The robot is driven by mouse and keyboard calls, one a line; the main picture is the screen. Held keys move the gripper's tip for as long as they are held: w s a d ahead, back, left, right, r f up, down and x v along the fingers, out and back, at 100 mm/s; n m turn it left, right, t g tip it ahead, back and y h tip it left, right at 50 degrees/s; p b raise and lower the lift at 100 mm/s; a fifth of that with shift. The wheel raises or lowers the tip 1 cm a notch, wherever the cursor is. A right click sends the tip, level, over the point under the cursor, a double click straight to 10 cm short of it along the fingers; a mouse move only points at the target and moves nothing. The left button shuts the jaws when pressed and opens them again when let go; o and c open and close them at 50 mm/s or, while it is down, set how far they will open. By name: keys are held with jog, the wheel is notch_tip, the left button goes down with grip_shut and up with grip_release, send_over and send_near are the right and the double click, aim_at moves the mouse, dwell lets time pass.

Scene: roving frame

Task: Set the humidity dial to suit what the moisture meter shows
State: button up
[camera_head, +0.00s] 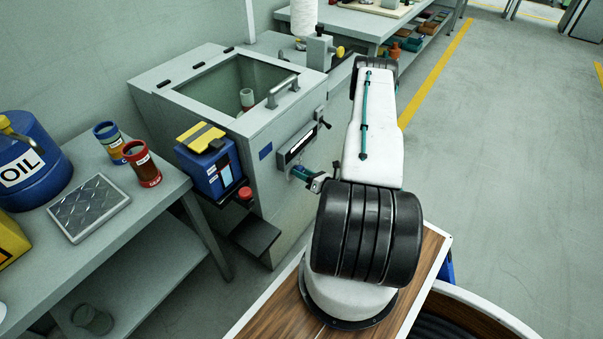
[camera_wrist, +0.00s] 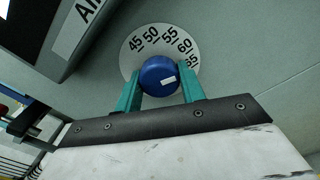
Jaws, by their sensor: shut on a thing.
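The humidity dial (camera_wrist: 159,75) is a round blue knob with a white mark on its right part. A pale scale plate (camera_wrist: 133,56) around it reads 45, 50, 55, 60 and 65 from left to right. My gripper (camera_wrist: 160,90) has its teal fingers on either side of the knob, shut on it. In the head view my gripper (camera_head: 301,174) is at the front of the grey cabinet (camera_head: 285,205); the dial is too small to read there. A blue box with a yellow top (camera_head: 209,164) may be the moisture meter; I cannot make out a reading.
A dark-framed white panel (camera_head: 297,144) is above my gripper. A red button (camera_head: 245,193) is left of it. The bench (camera_head: 150,215) at left holds an oil can (camera_head: 30,160), two cups and a metal tray (camera_head: 89,207). The floor at right is clear.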

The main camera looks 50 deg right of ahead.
jog(key=shift+m, duration=1)
jog(key=o, duration=1)
jog(key=s, duration=0.7)
jog(key=shift+s+d, duration=0.25)
jog(key=shift+s, duration=0.15)
